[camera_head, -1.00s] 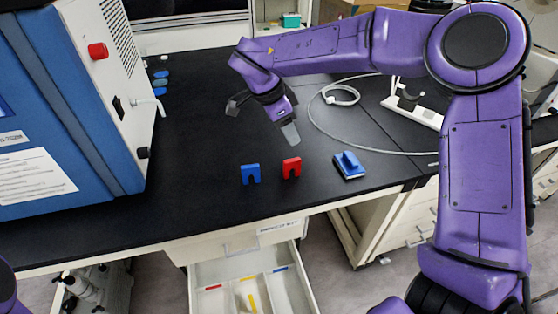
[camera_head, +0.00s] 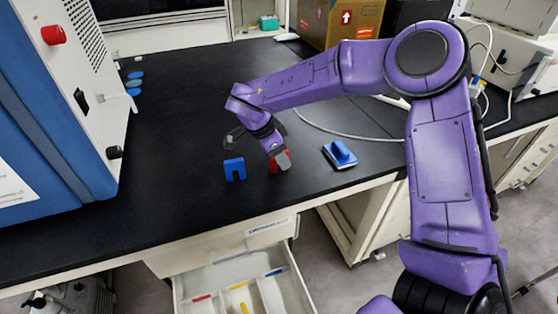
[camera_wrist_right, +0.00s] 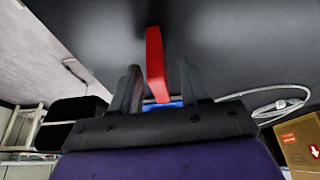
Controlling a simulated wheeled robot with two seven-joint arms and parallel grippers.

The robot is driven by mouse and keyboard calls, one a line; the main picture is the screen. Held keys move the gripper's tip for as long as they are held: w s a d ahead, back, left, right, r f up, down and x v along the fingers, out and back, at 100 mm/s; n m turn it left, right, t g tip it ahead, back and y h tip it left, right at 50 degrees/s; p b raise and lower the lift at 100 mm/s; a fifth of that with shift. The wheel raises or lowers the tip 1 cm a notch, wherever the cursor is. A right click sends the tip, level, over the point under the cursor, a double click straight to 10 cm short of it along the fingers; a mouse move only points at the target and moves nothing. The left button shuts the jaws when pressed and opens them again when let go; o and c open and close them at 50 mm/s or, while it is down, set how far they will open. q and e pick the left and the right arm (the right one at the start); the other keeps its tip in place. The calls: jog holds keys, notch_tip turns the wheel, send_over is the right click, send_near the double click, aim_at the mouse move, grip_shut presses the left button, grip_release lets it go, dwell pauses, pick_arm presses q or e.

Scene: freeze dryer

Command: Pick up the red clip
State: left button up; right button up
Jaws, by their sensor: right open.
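The red clip (camera_head: 273,168) stands on the black bench top, partly hidden by a finger of my right gripper (camera_head: 259,150). In the right wrist view the red clip (camera_wrist_right: 155,62) shows between the two open fingers of my right gripper (camera_wrist_right: 160,80), with a gap on either side. The fingers are not closed on it. My left gripper is out of view.
A blue clip (camera_head: 235,169) stands just left of the red clip. A blue block-like tool (camera_head: 341,153) lies to the right near the front edge. A blue and white machine (camera_head: 75,110) stands at left. An open drawer (camera_head: 240,276) with dividers sticks out below.

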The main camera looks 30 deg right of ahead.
jog(key=shift+x, duration=0.8)
jog(key=shift+r, duration=0.1)
grip_shut()
